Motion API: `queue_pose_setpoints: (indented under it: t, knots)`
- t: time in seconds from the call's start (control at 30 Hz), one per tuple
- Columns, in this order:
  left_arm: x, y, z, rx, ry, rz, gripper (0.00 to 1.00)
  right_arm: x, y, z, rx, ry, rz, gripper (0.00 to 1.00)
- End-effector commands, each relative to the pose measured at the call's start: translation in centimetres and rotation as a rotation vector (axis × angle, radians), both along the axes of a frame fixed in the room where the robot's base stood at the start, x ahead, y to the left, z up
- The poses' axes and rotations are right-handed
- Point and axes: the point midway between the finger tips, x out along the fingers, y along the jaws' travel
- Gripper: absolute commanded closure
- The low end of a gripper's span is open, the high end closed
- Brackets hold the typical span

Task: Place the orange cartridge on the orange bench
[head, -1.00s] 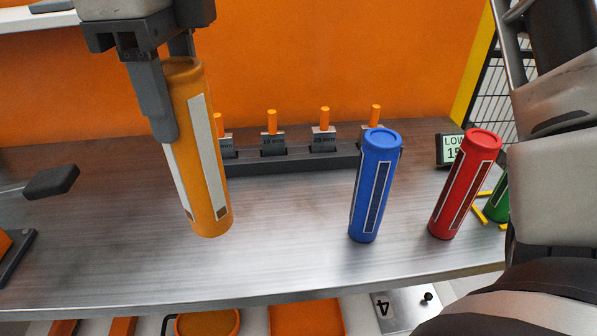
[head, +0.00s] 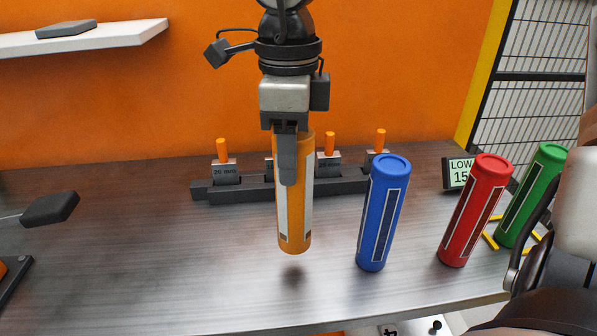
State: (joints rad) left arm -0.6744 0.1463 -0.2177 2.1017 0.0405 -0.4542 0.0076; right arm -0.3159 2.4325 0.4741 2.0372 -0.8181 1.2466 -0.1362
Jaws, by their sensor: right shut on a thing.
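My right gripper (head: 289,170) comes down from the top centre and is shut on the orange cartridge (head: 295,225), near its upper end. The cartridge is an upright orange cylinder with a pale label strip. It hangs just above the grey metal top of the bench (head: 150,250), with a dark shadow on the metal beneath its lower end. An orange wall (head: 200,90) stands behind the bench. My left gripper is not in view.
A blue cartridge (head: 381,215) stands close to the right, then a red one (head: 475,210) and a green one (head: 530,195). A dark rack (head: 235,188) with orange-handled gauges lies behind the held cartridge. The bench left of it is mostly clear.

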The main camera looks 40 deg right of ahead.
Motion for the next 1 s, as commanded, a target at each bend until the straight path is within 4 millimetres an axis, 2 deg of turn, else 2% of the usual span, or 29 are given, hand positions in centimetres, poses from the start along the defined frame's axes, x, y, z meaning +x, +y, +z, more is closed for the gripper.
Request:
queue_pose_setpoints:
  t: [0.17,0.23,0.4,0.8,0.83,0.9,1.0]
  knots:
    - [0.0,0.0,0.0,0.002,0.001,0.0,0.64,0.0,-0.9,-1.0,0.0,0.0,-0.002,1.0]
    - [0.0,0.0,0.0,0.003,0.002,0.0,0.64,-0.1,-1.5,-1.9,0.001,0.002,-0.001,1.0]
    - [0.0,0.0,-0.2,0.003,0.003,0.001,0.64,0.0,-1.3,-4.3,-0.001,0.001,0.0,1.0]
    - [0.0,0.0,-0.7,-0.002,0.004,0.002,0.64,0.0,-1.3,-5.0,0.0,-0.003,-0.001,1.0]
    - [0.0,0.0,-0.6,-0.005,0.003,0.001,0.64,0.0,-1.3,-5.0,0.0,-0.001,-0.001,0.51]
    - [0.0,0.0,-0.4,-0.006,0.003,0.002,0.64,0.0,-1.3,-4.8,0.0,-0.001,-0.001,0.32]
    - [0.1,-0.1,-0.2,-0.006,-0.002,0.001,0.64,0.0,-1.3,-4.8,-0.001,-0.001,-0.001,0.32]
